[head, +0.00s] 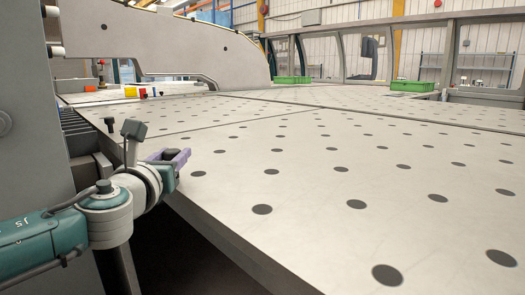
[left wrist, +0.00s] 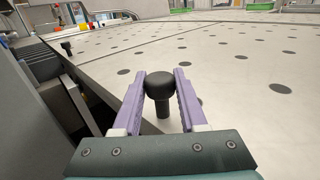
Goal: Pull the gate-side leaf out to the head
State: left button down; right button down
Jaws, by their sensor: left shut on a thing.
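The near table leaf (head: 310,165) is a pale flat plate with rows of dark round spots; it also shows in the left wrist view (left wrist: 235,95). I cannot tell from the pictures whether it is the gate-side one. A black round-headed knob (left wrist: 160,86) on a short stem stands upright at the leaf's left edge. My left gripper (head: 172,156) is at that edge, its purple fingers shut on the knob, one on each side. In the left wrist view the gripper (left wrist: 163,92) hides part of the leaf. My right gripper is not in view.
Another black knob (left wrist: 66,46) stands farther along the left edge. A grey machine frame (head: 35,120) rises close on the left. Green bins (head: 292,80) and small coloured items (head: 131,92) sit at the back. The leaf's top is clear; a dark gap lies below its near edge.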

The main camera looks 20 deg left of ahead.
pick_arm(q)
jog(key=shift+a+r, duration=0.1)
jog(key=shift+r, duration=0.05)
jog(key=c, duration=0.9)
grip_release()
jog(key=o, duration=0.3)
jog(key=shift+s, duration=0.2)
jog(key=shift+o, duration=0.8)
jog(key=p+v, duration=0.2)
jog(key=v, duration=0.8)
